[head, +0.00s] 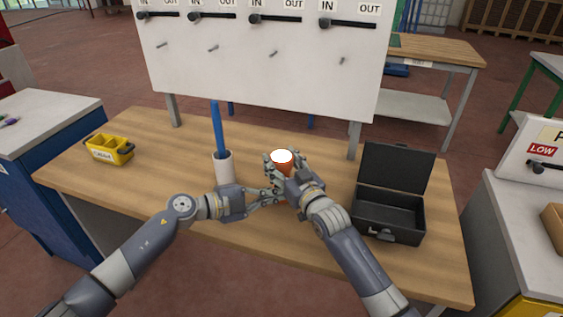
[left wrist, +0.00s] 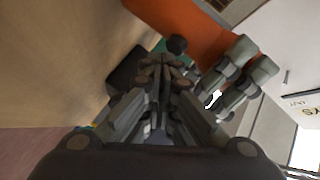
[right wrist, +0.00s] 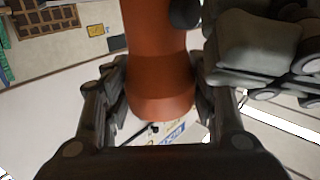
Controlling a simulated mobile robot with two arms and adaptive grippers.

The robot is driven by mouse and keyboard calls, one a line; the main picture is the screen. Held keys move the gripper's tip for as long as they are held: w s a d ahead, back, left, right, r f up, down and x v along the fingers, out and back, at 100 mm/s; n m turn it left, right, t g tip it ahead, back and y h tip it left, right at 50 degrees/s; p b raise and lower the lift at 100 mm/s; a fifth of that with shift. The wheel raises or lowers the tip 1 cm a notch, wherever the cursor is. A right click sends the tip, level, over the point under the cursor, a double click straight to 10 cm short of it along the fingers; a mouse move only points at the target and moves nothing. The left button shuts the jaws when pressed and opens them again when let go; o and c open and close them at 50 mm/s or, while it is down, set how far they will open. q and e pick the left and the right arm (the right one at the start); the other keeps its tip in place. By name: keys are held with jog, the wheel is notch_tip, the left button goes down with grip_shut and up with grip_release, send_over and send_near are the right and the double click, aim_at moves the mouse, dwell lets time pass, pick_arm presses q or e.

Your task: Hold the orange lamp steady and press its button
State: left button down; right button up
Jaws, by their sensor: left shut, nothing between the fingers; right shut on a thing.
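The orange lamp (head: 282,157) is upright over the table's front middle, its round top bright white. My right gripper (head: 280,172) is closed around its body; in the right wrist view the orange body (right wrist: 160,75) sits between the fingers. My left gripper (head: 277,197) is shut and empty, low beside the lamp on its near side. In the left wrist view, a round dark button (left wrist: 177,44) on the orange body is just beyond the left fingertips (left wrist: 163,64); I cannot tell whether they touch. The lamp's base is hidden in the head view.
A white cup (head: 224,168) with a blue stick stands left of the lamp. An open black case (head: 390,212) is at the right. A yellow bin (head: 108,150) is at the far left. A white panel (head: 260,65) rises behind the wooden table (head: 165,160).

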pick_arm(q)
jog(key=shift+s+a, duration=0.3)
jog(key=shift+s, duration=0.65)
jog(key=shift+s+a, duration=0.35)
jog(key=shift+s, duration=0.65)
jog(key=shift+s+a, duration=0.3)
jog(key=shift+s, duration=0.65)
pick_arm(e)
jog(key=shift+f, duration=0.1)
jog(key=o, duration=1.2)
jog(key=shift+o, duration=0.2)
